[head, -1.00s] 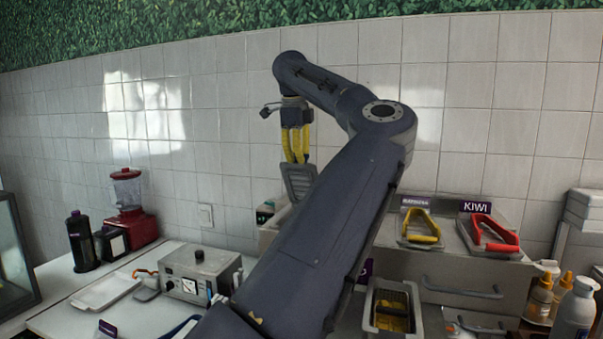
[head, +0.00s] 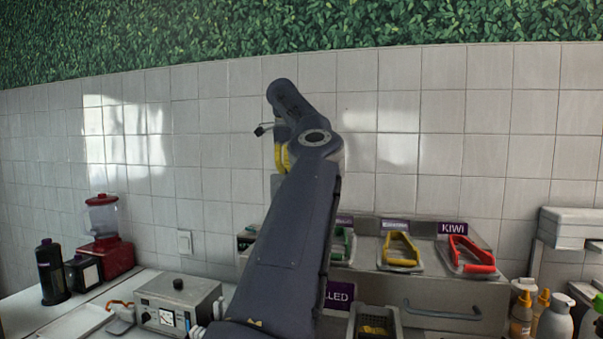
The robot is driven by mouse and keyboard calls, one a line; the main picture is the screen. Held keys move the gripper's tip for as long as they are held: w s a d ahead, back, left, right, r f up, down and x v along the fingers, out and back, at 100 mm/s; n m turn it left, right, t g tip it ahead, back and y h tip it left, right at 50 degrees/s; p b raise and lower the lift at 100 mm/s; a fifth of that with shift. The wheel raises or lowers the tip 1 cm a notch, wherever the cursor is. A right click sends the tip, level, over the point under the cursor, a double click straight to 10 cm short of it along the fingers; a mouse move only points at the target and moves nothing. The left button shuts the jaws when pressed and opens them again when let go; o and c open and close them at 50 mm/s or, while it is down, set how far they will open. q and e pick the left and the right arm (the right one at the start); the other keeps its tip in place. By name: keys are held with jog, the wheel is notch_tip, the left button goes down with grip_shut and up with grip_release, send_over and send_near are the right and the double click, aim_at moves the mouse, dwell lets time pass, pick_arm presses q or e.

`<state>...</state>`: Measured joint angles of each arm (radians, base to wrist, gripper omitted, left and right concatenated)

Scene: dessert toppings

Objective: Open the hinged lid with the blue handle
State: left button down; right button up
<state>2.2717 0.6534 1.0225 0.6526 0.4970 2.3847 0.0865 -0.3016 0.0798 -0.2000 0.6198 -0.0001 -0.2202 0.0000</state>
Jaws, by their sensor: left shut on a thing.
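My left gripper (head: 281,157) is high in front of the tiled wall, its yellow fingers partly hidden by my own arm. My right gripper is out of view.
Closed lids with green (head: 339,246), yellow (head: 402,249) and red (head: 470,251) handles sit right of my arm. A grey control box (head: 178,303) and a red blender (head: 105,250) stand left. Bottles (head: 522,314) stand at right. A basket (head: 357,325) is below.

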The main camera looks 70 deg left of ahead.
pick_arm(q)
jog(key=shift+w+a+f, duration=0.1)
jog(key=shift+w, duration=0.05)
dwell(0.3)
jog(key=c, duration=1.3)
grip_release()
jog(key=shift+c, duration=0.2)
